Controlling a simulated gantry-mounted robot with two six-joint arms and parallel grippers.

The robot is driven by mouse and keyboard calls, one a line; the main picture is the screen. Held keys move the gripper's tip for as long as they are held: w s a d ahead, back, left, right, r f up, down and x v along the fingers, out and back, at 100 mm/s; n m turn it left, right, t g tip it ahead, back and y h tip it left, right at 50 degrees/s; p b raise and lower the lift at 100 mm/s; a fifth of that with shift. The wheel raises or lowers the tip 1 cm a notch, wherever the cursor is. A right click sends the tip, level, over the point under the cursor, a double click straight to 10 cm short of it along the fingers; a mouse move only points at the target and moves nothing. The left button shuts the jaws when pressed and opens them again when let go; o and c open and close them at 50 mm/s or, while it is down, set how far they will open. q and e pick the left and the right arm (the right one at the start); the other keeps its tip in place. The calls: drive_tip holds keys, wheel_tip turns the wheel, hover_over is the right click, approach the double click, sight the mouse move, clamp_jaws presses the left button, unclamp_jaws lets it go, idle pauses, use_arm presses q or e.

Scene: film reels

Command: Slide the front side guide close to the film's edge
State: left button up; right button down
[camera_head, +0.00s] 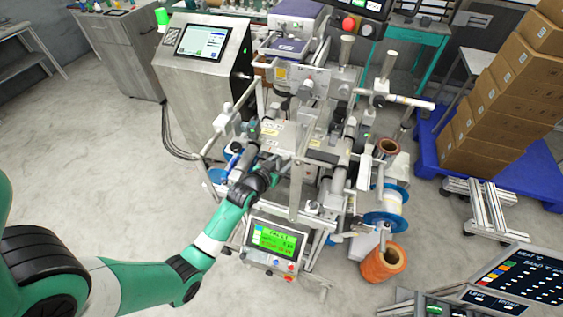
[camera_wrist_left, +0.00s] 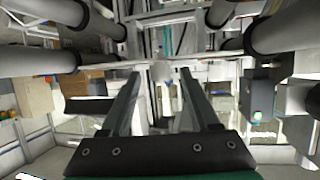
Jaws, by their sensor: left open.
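My left gripper (camera_head: 284,164) reaches into the front left side of the film machine (camera_head: 292,135). In the left wrist view its two fingers (camera_wrist_left: 162,78) are spread apart. A pale thin rod (camera_wrist_left: 105,67) crosses the picture near the fingertips, with a small whitish block (camera_wrist_left: 161,73) seen between them. I cannot tell whether this block is the front side guide, or whether a finger touches it. The film's edge cannot be made out. My right gripper is not in view.
Thick grey rollers (camera_wrist_left: 270,37) lie around the fingers in the wrist view. A control box with a green screen (camera_head: 273,243) sits low at the front. A blue-and-white reel (camera_head: 388,208) and an orange roll (camera_head: 384,263) are at the right. The floor at left is clear.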

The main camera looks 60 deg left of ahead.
use_arm(q)
drive_tip(key=shift+s+d+r, duration=0.2)
drive_tip(key=shift+s+r, duration=0.05)
drive_tip(key=shift+s, duration=0.05)
drive_tip(key=p+v, duration=0.3)
drive_tip(key=v, duration=0.8)
drive_tip(key=shift+p, duration=0.4)
drive_tip(key=shift+w, duration=0.1)
